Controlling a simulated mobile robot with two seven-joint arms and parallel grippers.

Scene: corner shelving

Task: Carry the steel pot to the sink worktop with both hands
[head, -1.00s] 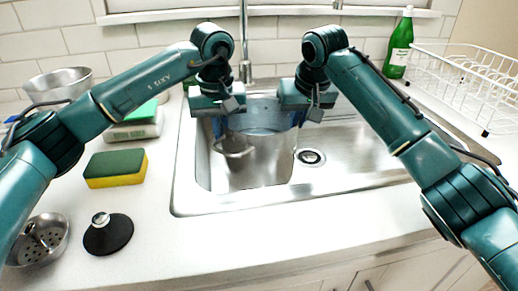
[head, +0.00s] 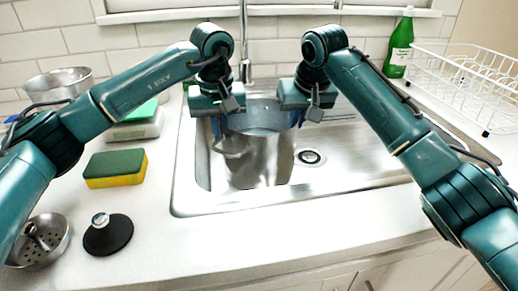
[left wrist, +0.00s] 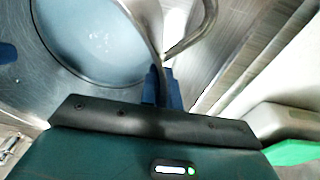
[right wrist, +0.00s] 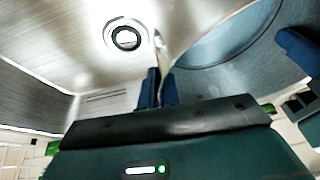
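The steel pot (head: 265,160) stands upright in the sink basin, its open top facing up and its inside bluish-grey. A loop handle (left wrist: 190,35) on its wall shows in the left wrist view. My left gripper (head: 219,125) points down at the pot's left rim; in the left wrist view its blue fingers (left wrist: 161,88) close on the rim beside the handle. My right gripper (head: 299,117) is at the right rim; in the right wrist view the rim runs between its close-set blue fingers (right wrist: 161,88). The sink worktop (head: 280,232) is pale and lies in front of the basin.
The sink's rim (head: 182,180) surrounds the pot, with a drain (head: 310,157) at right and the faucet (head: 245,70) behind. A sponge (head: 115,170), black stopper (head: 108,236) and strainer (head: 40,242) lie at left. A green bottle (head: 399,45) and white rack (head: 470,80) stand at right. The front worktop is clear.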

